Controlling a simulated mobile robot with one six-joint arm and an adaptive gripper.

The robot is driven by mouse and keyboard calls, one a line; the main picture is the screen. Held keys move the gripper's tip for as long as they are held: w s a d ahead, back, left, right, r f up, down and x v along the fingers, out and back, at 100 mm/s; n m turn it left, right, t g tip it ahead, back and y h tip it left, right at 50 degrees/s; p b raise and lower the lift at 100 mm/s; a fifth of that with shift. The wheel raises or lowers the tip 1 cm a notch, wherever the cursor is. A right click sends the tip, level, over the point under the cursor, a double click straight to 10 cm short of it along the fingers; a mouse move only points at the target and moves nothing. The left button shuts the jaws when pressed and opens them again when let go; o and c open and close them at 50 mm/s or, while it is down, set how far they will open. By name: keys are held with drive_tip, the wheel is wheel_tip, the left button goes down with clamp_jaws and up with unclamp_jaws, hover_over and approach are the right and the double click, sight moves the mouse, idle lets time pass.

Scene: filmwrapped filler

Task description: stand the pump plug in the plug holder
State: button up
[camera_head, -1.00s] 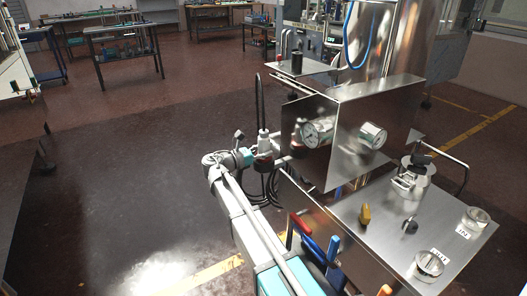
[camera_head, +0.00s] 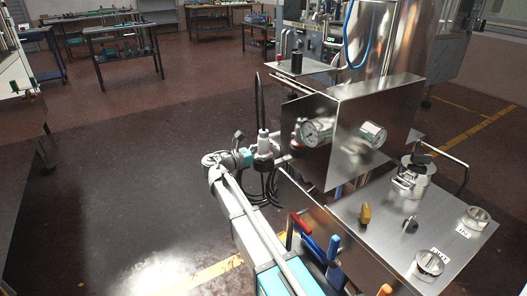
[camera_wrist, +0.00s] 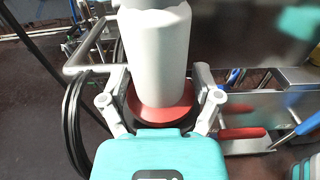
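The pump plug (camera_head: 264,143) has a pale grey-white body with a red collar, and a black cable rises from its top. It stands roughly upright beside the steel cabinet. In the wrist view the plug (camera_wrist: 158,45) fills the space between my fingers, its red collar lowest. My gripper (camera_head: 262,160) appears shut on it around the collar; the contact faces are partly hidden. A grey tube bracket (camera_wrist: 92,50) is beside the plug at left in the wrist view. I cannot make out the plug holder clearly, nor whether the plug's lower end rests in anything.
The steel cabinet (camera_head: 345,130) with two gauges stands right of the plug. Coiled black cable (camera_head: 270,188) hangs below the plug. Red- and blue-handled tools (camera_head: 309,242) sit near my arm. A steel top (camera_head: 400,225) with fittings lies at right.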

drive_tip(key=shift+o, duration=0.2)
idle(0.3)
drive_tip(key=v, duration=1.2)
idle(0.4)
